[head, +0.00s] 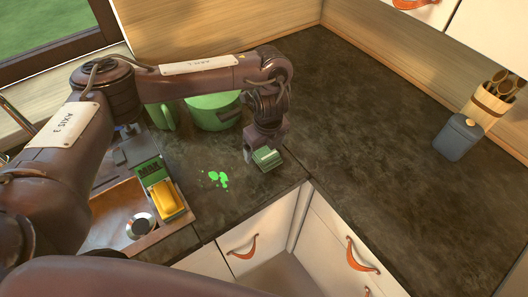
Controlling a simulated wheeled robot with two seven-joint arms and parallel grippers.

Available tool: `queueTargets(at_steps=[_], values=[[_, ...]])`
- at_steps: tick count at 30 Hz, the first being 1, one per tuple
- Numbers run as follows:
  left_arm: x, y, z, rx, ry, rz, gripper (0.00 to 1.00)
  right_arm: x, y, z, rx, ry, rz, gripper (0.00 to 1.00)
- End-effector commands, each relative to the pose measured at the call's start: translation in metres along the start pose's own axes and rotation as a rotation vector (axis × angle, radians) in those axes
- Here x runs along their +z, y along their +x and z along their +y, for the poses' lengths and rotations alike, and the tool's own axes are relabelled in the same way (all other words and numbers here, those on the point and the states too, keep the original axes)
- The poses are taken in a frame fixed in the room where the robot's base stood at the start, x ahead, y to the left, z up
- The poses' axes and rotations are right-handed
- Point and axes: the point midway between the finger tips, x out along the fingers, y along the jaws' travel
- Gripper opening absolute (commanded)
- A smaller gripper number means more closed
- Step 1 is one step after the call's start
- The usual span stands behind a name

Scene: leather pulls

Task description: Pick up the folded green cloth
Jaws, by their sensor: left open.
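The folded green cloth (267,159) lies on the dark countertop (345,120), near its front edge by the inner corner. My left gripper (262,149) is open and points down right at the cloth, its fingers at or just above it. The gripper hides part of the cloth, and I cannot tell whether the fingers touch it. My right gripper is not in view.
Bright green spots (218,179) mark the counter left of the cloth. A green pot (208,112) and a green mug (163,116) stand behind. A yellow item (166,199) sits by the sink (112,212). A blue-grey canister (458,138) stands far right; the counter between is clear.

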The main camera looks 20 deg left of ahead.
Motion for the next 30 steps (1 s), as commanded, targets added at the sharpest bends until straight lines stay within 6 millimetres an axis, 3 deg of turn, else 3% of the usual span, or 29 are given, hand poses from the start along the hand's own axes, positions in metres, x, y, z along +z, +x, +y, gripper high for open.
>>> queueTargets(at_steps=[2,13,23,30], values=[[0.000,0.000,0.000,0.000,0.000,0.000,0.83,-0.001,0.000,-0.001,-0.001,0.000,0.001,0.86],[0.000,-0.001,0.000,0.000,0.001,0.000,0.36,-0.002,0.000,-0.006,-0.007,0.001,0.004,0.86],[0.001,-0.005,-0.001,-0.002,0.002,-0.001,0.36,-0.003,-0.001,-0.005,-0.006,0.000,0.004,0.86],[0.006,-0.039,-0.001,-0.005,0.003,-0.005,0.36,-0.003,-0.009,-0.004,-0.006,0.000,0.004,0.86]])
